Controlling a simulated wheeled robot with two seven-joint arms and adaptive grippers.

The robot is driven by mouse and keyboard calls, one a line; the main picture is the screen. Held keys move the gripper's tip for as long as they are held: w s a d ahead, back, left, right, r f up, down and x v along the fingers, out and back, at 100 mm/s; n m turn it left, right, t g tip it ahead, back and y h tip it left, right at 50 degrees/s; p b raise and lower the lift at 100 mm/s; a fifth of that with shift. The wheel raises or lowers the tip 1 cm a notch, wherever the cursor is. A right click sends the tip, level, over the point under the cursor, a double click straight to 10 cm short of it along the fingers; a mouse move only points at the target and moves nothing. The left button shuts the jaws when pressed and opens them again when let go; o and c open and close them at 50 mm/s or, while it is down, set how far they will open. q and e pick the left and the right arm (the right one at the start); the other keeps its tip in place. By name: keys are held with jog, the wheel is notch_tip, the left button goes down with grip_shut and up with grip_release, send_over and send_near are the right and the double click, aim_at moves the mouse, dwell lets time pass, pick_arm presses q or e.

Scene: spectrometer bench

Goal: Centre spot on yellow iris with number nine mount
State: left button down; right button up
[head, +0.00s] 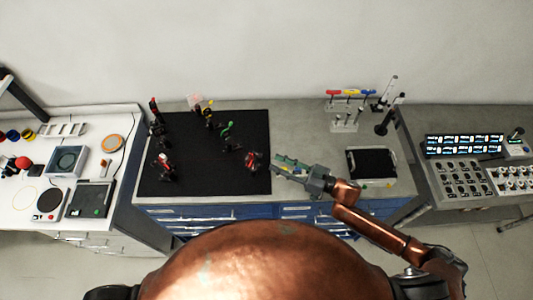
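A small mount with a yellow part (209,106) stands at the back of the black breadboard (205,185); it may be the yellow iris. A mount with a green part (227,130) stands in front of it. A dark mount with red (253,160) stands near the board's right edge. No numbers are readable, so I cannot tell which mount is number nine. No light spot can be made out. My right gripper (276,164) is just right of the red mount, apart from it, fingers pointing left, seemingly spread and empty. My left gripper is out of view.
More dark mounts (162,165) stand on the board's left side. A rack with coloured handles (348,110) and a black-topped box (371,163) are on the right of the bench. Side tables hold instruments (68,160) and a control panel (465,180). The board's front middle is clear.

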aim_at(261, 156)
jog(key=p+x, duration=0.1)
jog(key=x, duration=0.4)
jog(key=shift+w+a, duration=0.25)
jog(key=shift+a, duration=0.1)
jog(key=shift+w+f, duration=0.15)
jog(key=shift+w, duration=0.05)
grip_shut()
jog(key=shift+s, duration=0.1)
